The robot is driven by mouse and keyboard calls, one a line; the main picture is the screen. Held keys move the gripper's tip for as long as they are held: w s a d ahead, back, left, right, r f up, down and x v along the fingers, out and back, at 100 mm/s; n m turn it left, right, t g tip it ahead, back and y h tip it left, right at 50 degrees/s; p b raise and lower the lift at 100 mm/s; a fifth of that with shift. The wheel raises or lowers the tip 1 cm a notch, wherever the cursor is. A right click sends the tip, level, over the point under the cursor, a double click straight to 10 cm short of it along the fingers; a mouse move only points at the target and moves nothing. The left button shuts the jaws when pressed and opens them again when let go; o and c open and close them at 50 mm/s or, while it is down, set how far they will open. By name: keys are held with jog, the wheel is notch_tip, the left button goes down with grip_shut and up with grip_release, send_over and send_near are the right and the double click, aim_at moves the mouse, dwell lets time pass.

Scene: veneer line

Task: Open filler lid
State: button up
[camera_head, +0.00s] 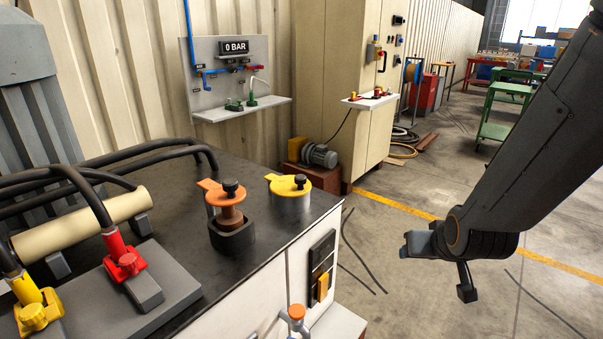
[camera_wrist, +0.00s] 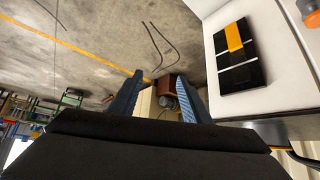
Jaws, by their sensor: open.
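Two lidded fittings are on the dark top of the white cabinet; I cannot tell which lid is the filler's. My gripper (camera_head: 441,269) is open and empty, over the floor to the right of the cabinet, apart from both lids. In the wrist view its two fingers (camera_wrist: 160,100) are spread with nothing between them; neither lid shows clearly there.
The white cabinet's dark top (camera_head: 180,172) carries black hoses, a cream cylinder (camera_head: 80,224) and red (camera_head: 123,256) and yellow couplings. A black panel with a yellow handle (camera_head: 321,286) is on its right face. A wall board reads 0 BAR (camera_head: 234,47). The right floor is largely clear.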

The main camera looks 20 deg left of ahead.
jog(key=w+a+r+n+t+y+p, duration=0.1)
jog(key=a+r+t+y, duration=0.1)
jog(key=a, duration=0.6)
jog(key=w+a+r+n+t+y+p, duration=0.1)
jog(key=w+a+r+n+t+y, duration=0.15)
jog(key=a, duration=0.55)
jog(key=t+y, duration=0.2)
jog(key=y, duration=0.3)
send_near(302, 181)
jog(key=w+a, duration=0.1)
jog(key=w+a+n+p, duration=0.1)
jog(key=w, duration=0.1)
jog(key=shift+a+g+h, duration=0.1)
jog(key=shift+g+h, duration=0.15)
jog(key=shift+w+a+r, duration=0.1)
jog(key=shift+a+r, duration=0.1)
jog(key=shift+a, duration=0.05)
jog(key=p+x, duration=0.2)
jog(key=x, duration=0.5)
jog(key=shift+w, duration=0.15)
jog(key=shift+a, duration=0.1)
grip_shut()
